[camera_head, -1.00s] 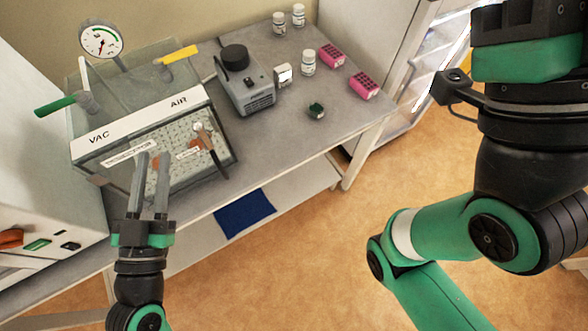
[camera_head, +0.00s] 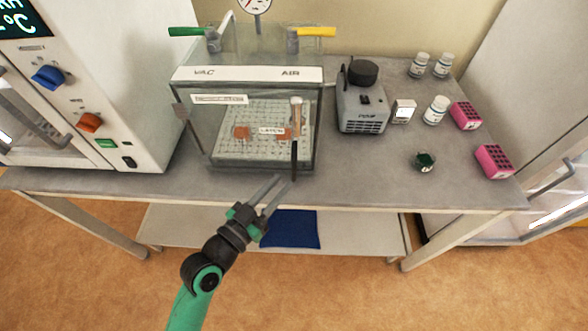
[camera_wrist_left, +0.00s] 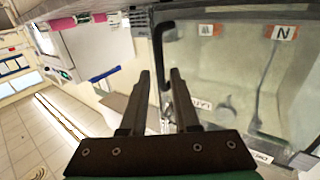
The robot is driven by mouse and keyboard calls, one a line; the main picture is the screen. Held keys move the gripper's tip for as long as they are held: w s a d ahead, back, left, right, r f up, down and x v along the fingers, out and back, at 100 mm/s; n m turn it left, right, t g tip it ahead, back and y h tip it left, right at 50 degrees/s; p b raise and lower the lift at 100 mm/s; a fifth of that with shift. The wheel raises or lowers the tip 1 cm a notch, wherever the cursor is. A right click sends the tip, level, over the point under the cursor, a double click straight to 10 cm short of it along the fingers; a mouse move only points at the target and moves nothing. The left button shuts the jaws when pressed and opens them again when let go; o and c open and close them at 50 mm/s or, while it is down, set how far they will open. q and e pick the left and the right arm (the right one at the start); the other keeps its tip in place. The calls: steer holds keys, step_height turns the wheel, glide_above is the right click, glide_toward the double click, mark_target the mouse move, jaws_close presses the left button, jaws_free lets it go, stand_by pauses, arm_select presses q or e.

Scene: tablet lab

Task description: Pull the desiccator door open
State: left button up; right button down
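The desiccator (camera_head: 248,75) is a clear box on the bench with a white VAC/AIR strip. My left gripper (camera_head: 281,181) is open and empty, just in front of and below the handle. My right gripper is out of view.
An oven-like white cabinet (camera_head: 118,60) stands left of the desiccator. A grey pump (camera_head: 362,108), white bottles (camera_head: 435,110) and pink racks (camera_head: 494,161) are to the right. Green (camera_head: 187,32) and yellow (camera_head: 317,32) levers stick out on top.

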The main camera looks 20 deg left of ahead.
mark_target(294, 178)
arm_select(q)
steer(key=x, duration=0.6)
steer(key=shift+w+b, duration=0.1)
steer(key=shift+b, duration=0.3)
jaws_close()
stand_by(0.9)
